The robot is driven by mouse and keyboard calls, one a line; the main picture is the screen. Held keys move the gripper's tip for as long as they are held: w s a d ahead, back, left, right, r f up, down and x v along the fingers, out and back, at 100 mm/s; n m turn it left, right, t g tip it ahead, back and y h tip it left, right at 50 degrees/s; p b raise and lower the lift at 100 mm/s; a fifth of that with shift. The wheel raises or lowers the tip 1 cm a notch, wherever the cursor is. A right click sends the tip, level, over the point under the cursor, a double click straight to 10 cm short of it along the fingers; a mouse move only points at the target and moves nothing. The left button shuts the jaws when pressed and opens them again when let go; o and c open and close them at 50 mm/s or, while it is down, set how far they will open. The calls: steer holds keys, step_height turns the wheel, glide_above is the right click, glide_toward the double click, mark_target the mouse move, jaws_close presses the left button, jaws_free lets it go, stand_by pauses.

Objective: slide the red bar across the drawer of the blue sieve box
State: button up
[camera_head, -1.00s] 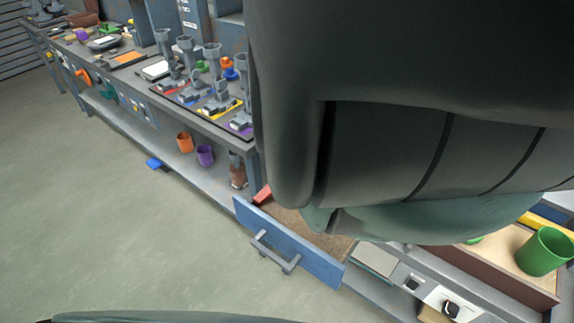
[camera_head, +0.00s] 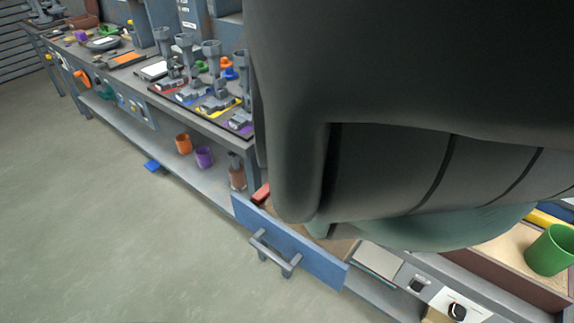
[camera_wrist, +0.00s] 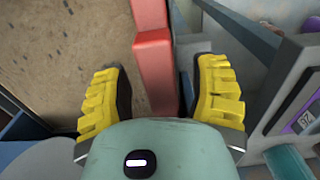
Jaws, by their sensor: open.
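The blue drawer front (camera_head: 290,243) with its grey handle (camera_head: 274,252) stands pulled out in the head view. A brown, speckled drawer bed (camera_wrist: 65,45) shows behind it and in the wrist view. The red bar (camera_wrist: 155,65) lies along the drawer's side edge in the wrist view; its end (camera_head: 261,193) shows in the head view by the drawer's corner. My gripper (camera_wrist: 160,88) is open, its yellow ribbed fingers on either side of the red bar. Whether a finger touches it, I cannot tell. In the head view my arm hides the gripper and much of the drawer.
An orange cup (camera_head: 183,144), a purple cup (camera_head: 203,157) and a brown bottle (camera_head: 237,177) stand on the lower shelf beside the drawer. A green cup (camera_head: 549,250) stands at the right. Grey posts with coloured bases stand on the bench.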

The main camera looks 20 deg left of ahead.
steer(key=shift+o, duration=0.4)
jaws_close()
steer(key=shift+d, duration=0.1)
steer(key=shift+s+d+r+p, duration=0.2)
steer(key=shift+d+p, duration=0.25)
steer(key=shift+p, duration=0.55)
steer(key=d+p, duration=0.1)
steer(key=s+d+p, duration=0.1)
steer(key=d+p, duration=0.1)
steer(key=shift+s+d+f+p, duration=0.15)
steer(key=shift+d+f+p, duration=0.05)
steer(key=shift+d+p, duration=0.15)
steer(key=shift+c, duration=1.3)
jaws_free()
steer(key=shift+a+f, duration=0.1)
steer(key=shift+o, duration=0.9)
